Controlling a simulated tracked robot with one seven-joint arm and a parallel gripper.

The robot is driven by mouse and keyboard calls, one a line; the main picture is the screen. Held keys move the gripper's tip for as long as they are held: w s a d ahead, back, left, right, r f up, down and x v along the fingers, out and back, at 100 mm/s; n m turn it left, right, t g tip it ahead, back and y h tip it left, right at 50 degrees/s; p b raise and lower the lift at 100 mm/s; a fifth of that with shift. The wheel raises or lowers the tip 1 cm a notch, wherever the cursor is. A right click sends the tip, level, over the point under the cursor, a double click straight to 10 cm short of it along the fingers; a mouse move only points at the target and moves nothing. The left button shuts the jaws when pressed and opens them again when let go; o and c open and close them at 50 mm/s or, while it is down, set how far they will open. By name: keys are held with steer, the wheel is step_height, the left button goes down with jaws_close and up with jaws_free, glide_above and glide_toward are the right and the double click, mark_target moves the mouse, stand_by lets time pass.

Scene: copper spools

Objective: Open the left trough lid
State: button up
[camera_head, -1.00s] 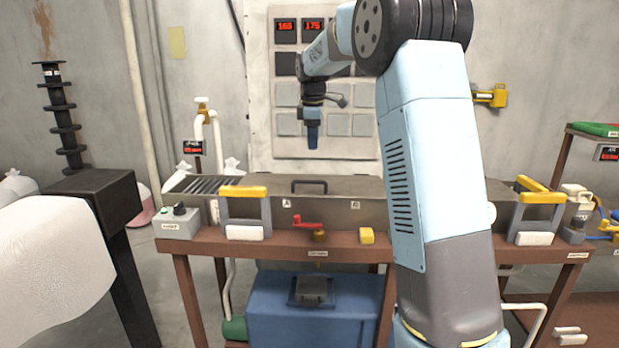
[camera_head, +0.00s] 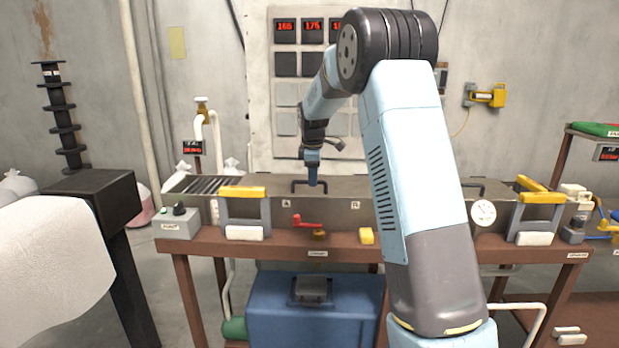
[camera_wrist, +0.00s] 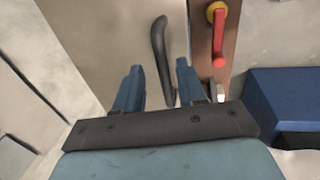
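The left trough lid (camera_head: 262,187) lies flat and closed on the grey metal trough. Its dark bar handle (camera_head: 294,184) stands up from the lid. My gripper (camera_head: 312,180) points down right at this handle and partly covers it in the head view. In the wrist view my gripper (camera_wrist: 159,66) is open, with its two blue fingers apart. The dark handle (camera_wrist: 159,40) shows between and beyond the fingertips. I cannot tell whether a finger touches it.
A red-handled valve (camera_head: 312,224) and a yellow block (camera_head: 366,236) sit at the trough's front. A yellow-topped frame (camera_head: 243,192) stands at the left end. A panel with red displays (camera_head: 285,31) stands behind.

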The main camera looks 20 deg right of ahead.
steer(key=shift+f, duration=0.2)
steer(key=c, duration=0.7)
steer(key=shift+r, duration=0.15)
jaws_close()
steer(key=shift+a, duration=0.35)
steer(key=shift+w+d+r, duration=0.1)
steer(key=shift+d+r, duration=0.05)
